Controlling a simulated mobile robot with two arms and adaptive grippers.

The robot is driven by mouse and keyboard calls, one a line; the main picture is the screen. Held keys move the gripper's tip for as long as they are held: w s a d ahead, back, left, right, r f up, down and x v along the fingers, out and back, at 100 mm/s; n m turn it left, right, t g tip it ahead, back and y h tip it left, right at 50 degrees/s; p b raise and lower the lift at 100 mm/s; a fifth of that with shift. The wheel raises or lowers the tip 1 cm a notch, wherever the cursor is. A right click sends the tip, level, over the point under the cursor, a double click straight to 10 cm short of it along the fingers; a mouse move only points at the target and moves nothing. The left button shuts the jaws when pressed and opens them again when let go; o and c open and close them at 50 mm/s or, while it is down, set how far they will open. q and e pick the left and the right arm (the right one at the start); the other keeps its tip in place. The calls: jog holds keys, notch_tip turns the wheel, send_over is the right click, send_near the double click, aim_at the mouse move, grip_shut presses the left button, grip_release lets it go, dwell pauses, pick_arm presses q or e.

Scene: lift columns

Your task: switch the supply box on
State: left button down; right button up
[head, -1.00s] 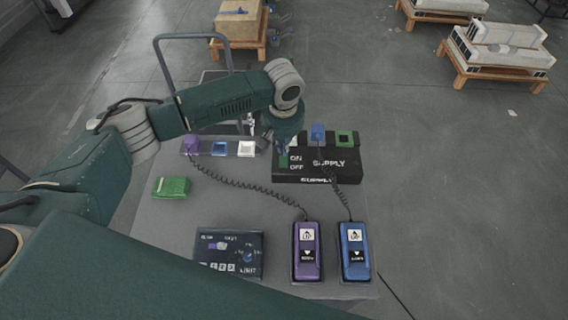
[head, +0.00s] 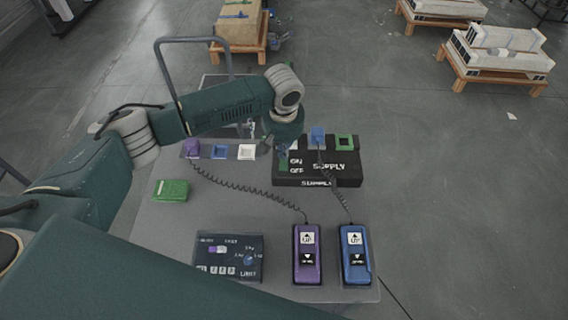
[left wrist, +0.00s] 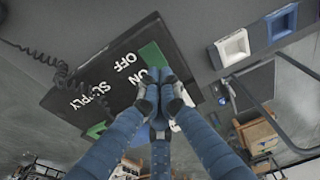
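The black supply box (head: 345,172) stands at the back right of the grey table, with white SUPPLY, ON and OFF lettering. A green strip (head: 283,161) lies beside the ON and OFF marks. My left gripper (left wrist: 160,85) has its blue fingers drawn together with dark tips, over the ON end of the box. No object shows between the fingertips. In the head view the left wrist hides most of the fingers. The fingers cover the area beside ON, so the switch's position is hidden, and I cannot tell whether they touch it. My right gripper is out of view.
A purple handset (head: 307,254) and a blue handset (head: 355,254) lie at the table's front, with coiled cords running back. A blue plug (head: 317,135) and green socket (head: 344,142) sit behind the box lettering.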

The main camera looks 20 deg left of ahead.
pick_arm(q)
jog(key=shift+f, duration=0.15)
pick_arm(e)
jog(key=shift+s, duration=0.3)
pick_arm(q)
jog(key=shift+f, duration=0.85)
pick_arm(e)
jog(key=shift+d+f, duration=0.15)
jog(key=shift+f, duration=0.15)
pick_arm(q)
jog(key=shift+s+f+b, duration=0.15)
jog(key=shift+b, duration=0.15)
notch_tip(320, 180, up, 2)
jog(key=shift+p, duration=1.2)
notch_tip(320, 180, up, 5)
jog(key=p, duration=0.6)
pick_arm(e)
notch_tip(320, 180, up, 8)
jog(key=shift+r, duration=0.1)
